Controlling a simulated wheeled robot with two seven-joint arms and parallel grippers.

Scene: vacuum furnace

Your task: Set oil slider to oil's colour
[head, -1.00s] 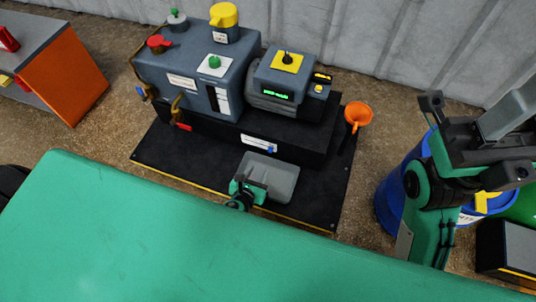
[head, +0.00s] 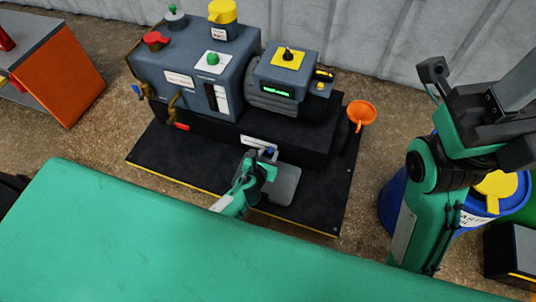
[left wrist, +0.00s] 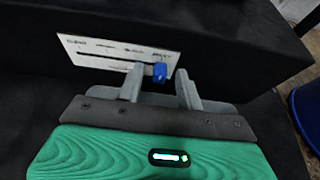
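The oil slider is a blue knob (head: 269,151) on a white label plate (head: 256,141) on the front of the pump's black base. In the left wrist view the blue knob (left wrist: 159,72) sits near the right end of the plate's dark slot; the plate's words are too small to read. My left gripper (head: 264,157) is at the plate. In the left wrist view its two grey fingers (left wrist: 159,78) are apart, with the knob showing between their tips; I cannot tell whether they touch it. A dark and white sight window (head: 217,98) is on the pump's front. My right arm is at the right; its finger state is unclear.
The grey pump (head: 190,75) carries red, green and yellow caps. An orange funnel (head: 361,113) stands right of the base, and a blue drum (head: 392,198) is further right. The green surface (head: 150,235) in front is bare. A grey pad (head: 286,184) lies below the slider.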

